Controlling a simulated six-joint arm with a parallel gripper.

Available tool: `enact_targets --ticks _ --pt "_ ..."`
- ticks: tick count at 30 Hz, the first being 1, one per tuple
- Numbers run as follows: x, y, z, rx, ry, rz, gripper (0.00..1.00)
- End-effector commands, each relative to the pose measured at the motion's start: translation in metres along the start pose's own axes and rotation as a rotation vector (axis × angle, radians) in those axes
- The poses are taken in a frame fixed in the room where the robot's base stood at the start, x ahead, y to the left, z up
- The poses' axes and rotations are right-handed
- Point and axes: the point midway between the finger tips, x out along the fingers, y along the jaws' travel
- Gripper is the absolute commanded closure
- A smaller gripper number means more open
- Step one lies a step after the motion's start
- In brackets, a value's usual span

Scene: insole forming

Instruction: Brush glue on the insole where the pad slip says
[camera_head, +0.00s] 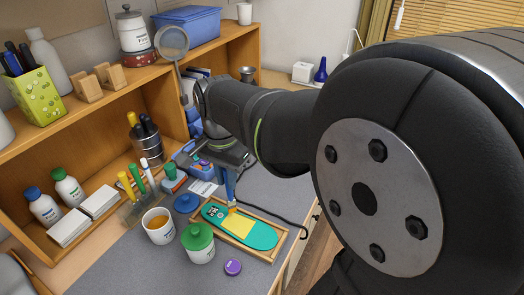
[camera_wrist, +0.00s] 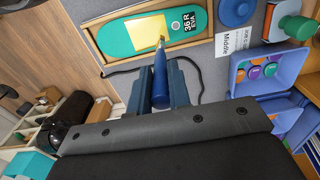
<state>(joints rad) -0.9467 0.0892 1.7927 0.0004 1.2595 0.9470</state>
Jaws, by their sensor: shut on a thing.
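My gripper (camera_head: 228,172) is shut on a blue-handled brush (camera_wrist: 160,82), which points down at the insole. The teal insole (camera_head: 262,236), marked "36 R EVA" in the wrist view (camera_wrist: 110,38), lies in a wooden tray (camera_head: 279,240). The pad slip (camera_wrist: 233,36), a white card reading "Middle", lies beside the tray. A white pot (camera_head: 158,240) with amber contents stands open to the left.
A green-lidded jar (camera_head: 198,245), purple cap (camera_head: 233,267) and blue lid (camera_head: 186,203) lie near the tray. A blue bin (camera_wrist: 264,70) holds coloured round pieces. A brush holder (camera_head: 138,208) stands left of the pot. A dark cable runs behind the tray.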

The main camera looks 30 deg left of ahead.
Motion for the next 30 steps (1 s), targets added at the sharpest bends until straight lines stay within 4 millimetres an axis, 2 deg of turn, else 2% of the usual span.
enact_targets --ticks 15,27,30 --pt "-0.051 0.000 0.000 0.000 0.001 -0.001 1.00" --pt "-0.056 0.000 0.000 -0.001 0.000 0.000 1.00" --pt "-0.058 -0.008 0.001 -0.019 0.000 0.000 1.00"
